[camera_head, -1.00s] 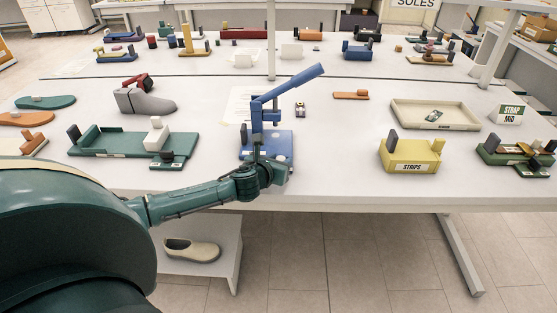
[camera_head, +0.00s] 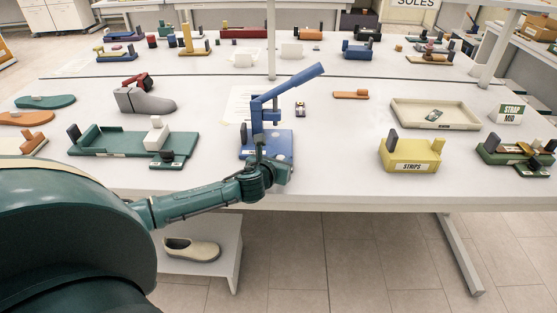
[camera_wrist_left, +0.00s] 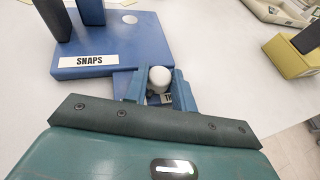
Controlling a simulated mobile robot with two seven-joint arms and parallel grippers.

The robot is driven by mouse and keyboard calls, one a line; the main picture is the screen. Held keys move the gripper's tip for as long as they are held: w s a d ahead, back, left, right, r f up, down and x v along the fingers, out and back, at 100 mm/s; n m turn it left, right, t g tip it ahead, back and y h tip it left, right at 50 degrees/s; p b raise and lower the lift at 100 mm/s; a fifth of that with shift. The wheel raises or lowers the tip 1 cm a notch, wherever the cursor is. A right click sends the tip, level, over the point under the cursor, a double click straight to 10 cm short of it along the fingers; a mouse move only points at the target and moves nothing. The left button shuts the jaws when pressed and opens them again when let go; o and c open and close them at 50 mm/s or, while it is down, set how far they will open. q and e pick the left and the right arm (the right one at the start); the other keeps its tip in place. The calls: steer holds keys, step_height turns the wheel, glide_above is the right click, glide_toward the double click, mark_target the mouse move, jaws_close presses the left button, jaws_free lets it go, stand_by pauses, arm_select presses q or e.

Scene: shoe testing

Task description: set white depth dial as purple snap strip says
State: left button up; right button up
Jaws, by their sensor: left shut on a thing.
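The blue snap press (camera_head: 256,140) with its raised lever stands near the table's front edge. In the left wrist view its base (camera_wrist_left: 120,42) carries a SNAPS label. The white depth dial (camera_wrist_left: 159,76) is a rounded white knob at the press's near side, between the fingers of my left gripper (camera_wrist_left: 160,88). The gripper is shut on it. In the head view my left gripper (camera_head: 279,170) is at the front right of the press, and the dial is not clear there. A small card behind the dial is mostly hidden. I cannot make out a purple snap strip.
A green tray fixture (camera_head: 115,142) is left of the press. A yellow STRIPS box (camera_head: 408,155) and a cream tray (camera_head: 475,121) are to the right. A grey shoe form (camera_head: 148,102) stands behind left. The table between the press and the yellow box is clear.

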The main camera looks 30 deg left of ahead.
arm_select(q)
steer(key=n+g+y, duration=0.1)
steer(key=n+y, duration=0.1)
steer(key=n+g+y, duration=0.1)
steer(key=n+y, duration=0.1)
steer(key=d+n+y, duration=0.1)
steer(key=shift+w+n+g+y, duration=0.25)
steer(key=shift+n+g+y, duration=0.15)
steer(key=n+g+y, duration=0.2)
steer(key=n+g, duration=0.1)
steer(key=n+g+y, duration=0.1)
steer(key=n+g, duration=0.1)
steer(key=shift+w+y, duration=0.25)
steer(key=shift+y, duration=0.15)
steer(key=shift+n+g, duration=0.3)
steer(key=o, duration=0.7)
steer(key=shift+o, duration=0.2)
steer(key=shift+d+r, duration=0.1)
